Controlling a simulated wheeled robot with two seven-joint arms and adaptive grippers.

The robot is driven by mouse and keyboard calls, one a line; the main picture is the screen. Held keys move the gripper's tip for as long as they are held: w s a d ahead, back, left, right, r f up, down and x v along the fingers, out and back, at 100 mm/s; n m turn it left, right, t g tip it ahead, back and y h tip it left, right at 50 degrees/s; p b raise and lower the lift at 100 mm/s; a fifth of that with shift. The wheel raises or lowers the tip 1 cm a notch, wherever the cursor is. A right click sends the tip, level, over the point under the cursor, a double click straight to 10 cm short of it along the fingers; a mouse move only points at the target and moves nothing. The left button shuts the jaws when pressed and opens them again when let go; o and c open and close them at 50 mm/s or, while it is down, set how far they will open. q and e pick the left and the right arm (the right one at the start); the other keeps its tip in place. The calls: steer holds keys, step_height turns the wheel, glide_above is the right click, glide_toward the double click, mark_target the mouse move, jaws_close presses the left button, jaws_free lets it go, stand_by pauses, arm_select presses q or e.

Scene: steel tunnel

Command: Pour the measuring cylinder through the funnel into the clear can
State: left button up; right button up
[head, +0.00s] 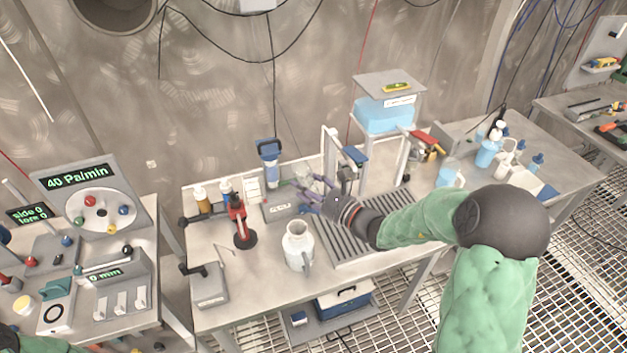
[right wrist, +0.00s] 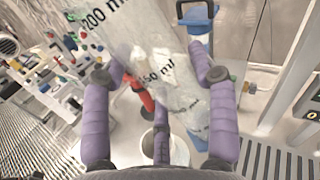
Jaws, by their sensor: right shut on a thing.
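My right gripper (head: 308,191) has purple fingers and is above the bench, behind and slightly right of a pale jug-like can (head: 298,252). It is shut on the clear measuring cylinder (right wrist: 158,62), whose "200 ml" marking shows large in the right wrist view. The cylinder is tilted in that view; in the head view it is hard to make out among the fingers. The can stands upright on the bench with a handle at its right. Its round mouth (right wrist: 148,141) shows low in the right wrist view, partly behind a finger. I cannot make out a separate funnel. My left gripper is out of view.
A red and black stand (head: 239,222) is left of the can. A blue-topped device (head: 269,163) stands behind it, and a ribbed grey tray (head: 345,245) lies to its right. A raised blue tank (head: 384,114) is at the back. The bench front near the can is mostly clear.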

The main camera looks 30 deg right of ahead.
mark_target(301, 183)
steer(key=m+p, duration=0.1)
steer(key=a+m+p, duration=0.2)
steer(key=shift+s+a+r+m, duration=0.15)
steer(key=shift+s+r+m, duration=0.1)
steer(key=shift+s+m, duration=0.05)
stand_by(0.3)
steer(key=shift+r+p, duration=1.45)
steer(key=shift+r, duration=0.1)
